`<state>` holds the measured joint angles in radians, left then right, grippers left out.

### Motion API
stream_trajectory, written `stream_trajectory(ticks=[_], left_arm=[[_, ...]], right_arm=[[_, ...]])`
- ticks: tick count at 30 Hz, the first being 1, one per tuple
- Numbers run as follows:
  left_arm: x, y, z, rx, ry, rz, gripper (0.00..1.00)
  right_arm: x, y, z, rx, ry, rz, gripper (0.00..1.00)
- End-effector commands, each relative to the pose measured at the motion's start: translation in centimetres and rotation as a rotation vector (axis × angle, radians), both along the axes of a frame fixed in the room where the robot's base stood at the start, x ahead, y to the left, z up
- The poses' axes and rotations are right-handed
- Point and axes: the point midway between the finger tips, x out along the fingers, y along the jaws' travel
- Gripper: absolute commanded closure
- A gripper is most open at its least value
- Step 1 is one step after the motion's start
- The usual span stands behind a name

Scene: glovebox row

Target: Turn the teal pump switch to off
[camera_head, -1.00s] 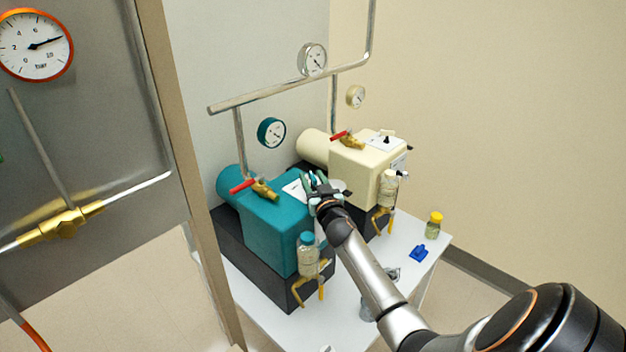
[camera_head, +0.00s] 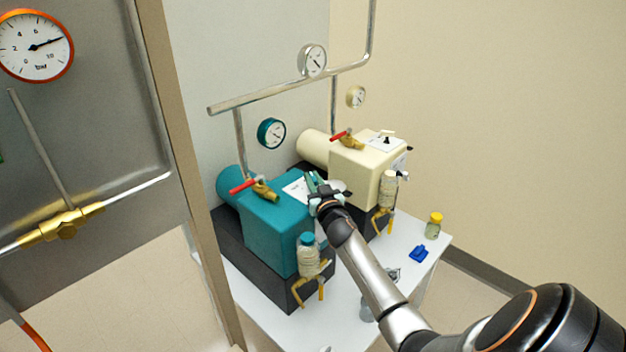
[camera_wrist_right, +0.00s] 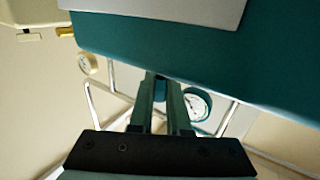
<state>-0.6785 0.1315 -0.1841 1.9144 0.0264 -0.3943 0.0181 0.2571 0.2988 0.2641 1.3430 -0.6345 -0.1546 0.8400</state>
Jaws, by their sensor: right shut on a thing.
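The teal pump (camera_head: 268,228) stands on a dark base, with a white switch plate (camera_head: 296,189) on its top; the plate's underside edge region shows grey in the wrist view (camera_wrist_right: 170,10). My right gripper (camera_head: 314,183) is at the right side of this plate. In the wrist view its two fingers (camera_wrist_right: 161,88) are close together against the teal body, with a small dark piece between their tips. The switch knob itself is hidden by the fingers, so its setting cannot be read. My left gripper is not in view.
A cream pump (camera_head: 355,175) with its own black switch (camera_head: 386,138) stands just behind. Red-handled valves (camera_head: 243,186), pipes and gauges (camera_head: 271,132) are close by.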

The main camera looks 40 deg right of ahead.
Motion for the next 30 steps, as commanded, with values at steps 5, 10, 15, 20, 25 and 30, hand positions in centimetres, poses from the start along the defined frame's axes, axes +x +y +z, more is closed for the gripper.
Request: stream_trajectory(ticks=[5, 10, 15, 20, 25, 30], left_arm=[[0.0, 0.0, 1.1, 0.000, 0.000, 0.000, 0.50], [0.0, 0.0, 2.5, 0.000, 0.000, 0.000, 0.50], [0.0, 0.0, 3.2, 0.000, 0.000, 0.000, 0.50], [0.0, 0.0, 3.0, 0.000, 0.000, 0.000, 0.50], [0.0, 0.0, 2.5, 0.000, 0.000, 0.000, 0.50], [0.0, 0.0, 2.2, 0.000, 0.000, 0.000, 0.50]], right_arm=[[-0.1, -0.1, 0.2, -0.003, 0.003, 0.052, 1.00], [-0.1, -0.2, 0.3, -0.006, 0.006, 0.152, 1.00], [-0.1, -0.3, 0.2, -0.008, 0.007, 0.271, 1.00], [-0.1, -0.3, -0.1, -0.005, 0.006, 0.373, 1.00], [0.0, -0.2, -0.1, -0.005, 0.003, 0.454, 1.00], [0.0, -0.1, -0.1, -0.002, 0.002, 0.500, 1.00]])
